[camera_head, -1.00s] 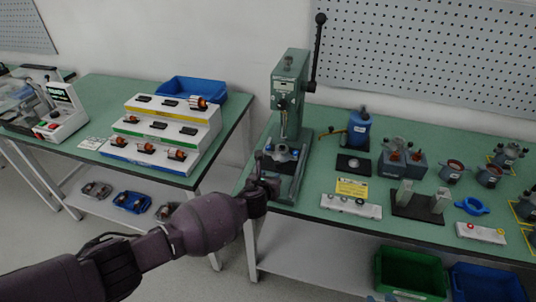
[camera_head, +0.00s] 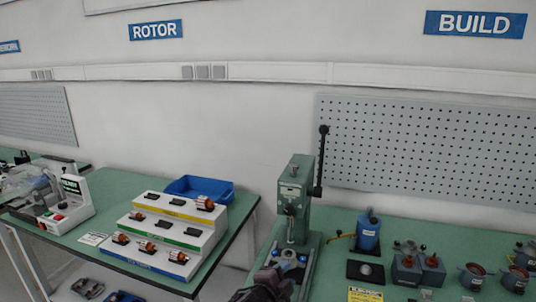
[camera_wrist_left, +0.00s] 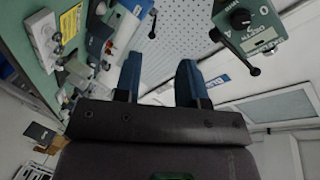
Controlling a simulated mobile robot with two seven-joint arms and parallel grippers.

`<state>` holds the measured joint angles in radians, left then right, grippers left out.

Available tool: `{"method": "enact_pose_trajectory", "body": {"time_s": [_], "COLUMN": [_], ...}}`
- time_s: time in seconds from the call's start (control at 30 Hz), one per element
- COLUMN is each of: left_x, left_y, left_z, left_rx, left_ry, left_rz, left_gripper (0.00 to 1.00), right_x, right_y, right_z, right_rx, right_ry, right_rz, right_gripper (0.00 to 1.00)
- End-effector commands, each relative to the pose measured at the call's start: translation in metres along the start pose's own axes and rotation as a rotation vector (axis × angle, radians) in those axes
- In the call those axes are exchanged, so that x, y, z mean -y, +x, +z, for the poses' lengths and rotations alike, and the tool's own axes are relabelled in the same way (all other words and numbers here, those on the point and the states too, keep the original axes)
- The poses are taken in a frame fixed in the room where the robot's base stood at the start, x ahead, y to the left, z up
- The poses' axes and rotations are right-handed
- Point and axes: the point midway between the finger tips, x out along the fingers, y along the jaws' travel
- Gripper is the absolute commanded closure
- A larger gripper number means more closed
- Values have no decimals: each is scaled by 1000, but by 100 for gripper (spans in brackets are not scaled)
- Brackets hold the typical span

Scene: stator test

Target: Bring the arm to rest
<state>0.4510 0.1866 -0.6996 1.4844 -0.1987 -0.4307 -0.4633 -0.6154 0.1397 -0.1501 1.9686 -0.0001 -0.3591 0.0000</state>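My left arm's gripper (camera_head: 280,272) shows at the bottom edge of the head view, in front of the base of the green arbor press (camera_head: 293,210). In the left wrist view its two blue-grey fingers (camera_wrist_left: 158,72) stand apart with nothing between them, so it is open and empty. Most of the left arm is below the head view. My right gripper is in neither view.
A tiered rack (camera_head: 170,232) with small rotors and a blue bin (camera_head: 199,187) stand on the left bench.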

Motion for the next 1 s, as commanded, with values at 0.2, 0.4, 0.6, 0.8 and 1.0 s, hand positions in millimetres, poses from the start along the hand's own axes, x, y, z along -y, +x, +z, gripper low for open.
{"method": "enact_pose_trajectory", "body": {"time_s": [0.2, 0.4, 0.6, 0.8, 1.0], "left_x": [-6, -21, -48, -92, -150], "left_y": [-61, -123, -194, -273, -341], "left_z": [43, 95, 148, 193, 220], "left_rx": [26, 88, 190, 343, 507], "left_ry": [-542, -868, -1050, -1128, -1171], "left_rz": [-80, -166, -251, -305, -301], "left_gripper": [63, 63, 63, 63, 63], "right_x": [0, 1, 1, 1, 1], "right_y": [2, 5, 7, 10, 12], "right_z": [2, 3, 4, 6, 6], "right_rx": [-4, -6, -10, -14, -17], "right_ry": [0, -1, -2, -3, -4], "right_rz": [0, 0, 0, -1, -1], "right_gripper": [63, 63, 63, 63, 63]}}
